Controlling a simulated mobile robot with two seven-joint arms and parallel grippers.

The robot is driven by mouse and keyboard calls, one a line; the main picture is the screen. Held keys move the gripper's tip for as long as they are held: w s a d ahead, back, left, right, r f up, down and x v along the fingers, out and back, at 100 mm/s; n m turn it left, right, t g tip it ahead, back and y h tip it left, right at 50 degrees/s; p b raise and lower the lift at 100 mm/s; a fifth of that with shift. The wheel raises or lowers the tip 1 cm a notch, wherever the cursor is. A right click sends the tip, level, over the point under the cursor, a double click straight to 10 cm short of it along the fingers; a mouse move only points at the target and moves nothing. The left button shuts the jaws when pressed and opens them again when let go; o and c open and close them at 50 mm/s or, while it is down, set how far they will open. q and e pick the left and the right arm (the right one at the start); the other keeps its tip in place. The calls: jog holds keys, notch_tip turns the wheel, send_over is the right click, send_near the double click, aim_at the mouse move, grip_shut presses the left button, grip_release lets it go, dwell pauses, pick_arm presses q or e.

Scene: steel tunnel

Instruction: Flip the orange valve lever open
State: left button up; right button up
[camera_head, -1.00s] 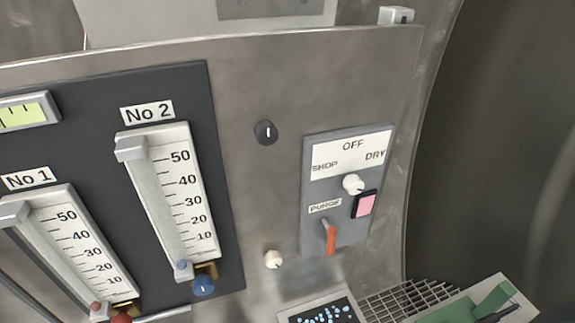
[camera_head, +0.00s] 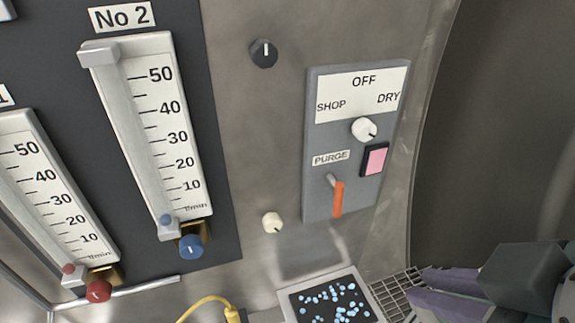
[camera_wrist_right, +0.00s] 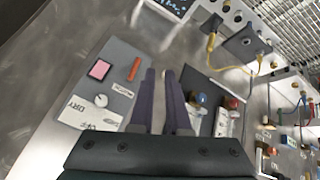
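The orange valve lever (camera_head: 338,199) hangs down from its pivot under the PURGE label (camera_head: 331,158) on a grey control panel (camera_head: 318,200). It also shows in the right wrist view (camera_wrist_right: 134,69), left of the fingertips. My right gripper (camera_head: 420,283) comes in at the lower right of the head view, right of and below the lever and apart from it. Its two purple fingers (camera_wrist_right: 160,72) stand apart with nothing between them. My left gripper is in neither view now.
A white selector knob (camera_head: 364,129) and a pink button (camera_head: 375,159) sit above the lever. Flow gauges stand at left, with blue (camera_head: 190,246) and red (camera_head: 98,290) knobs.

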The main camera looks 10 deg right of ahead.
jog(key=w+f+n+t+b, duration=0.1)
jog(key=w+f+n+b, duration=0.1)
jog(key=f+b, duration=0.1)
jog(key=w+a+f+n+t+b, duration=0.1)
jog(key=w+f+n+t+b, duration=0.1)
jog(key=f+b, duration=0.2)
jog(key=w+f+n+t+b, duration=0.2)
jog(key=f+b, duration=0.1)
jog(key=b, duration=0.4)
jog(key=shift+w+a+f, duration=0.15)
jog(key=shift+w+a, duration=0.1)
grip_shut()
jog(key=a+f+n+t+b, duration=0.1)
jog(key=n+t+b, duration=0.1)
jog(key=b, duration=0.2)
jog(key=w+f+n+t+b, duration=0.1)
jog(key=n+b, duration=0.2)
jog(key=b, duration=0.1)
jog(key=w+a+f+n+t+b, duration=0.1)
jog(key=n+t+b, duration=0.1)
jog(key=b, duration=0.2)
jog(key=shift+w+a+f+t, duration=0.25)
jog(key=shift+a+f+t, duration=0.05)
jog(key=shift+f, duration=0.1)
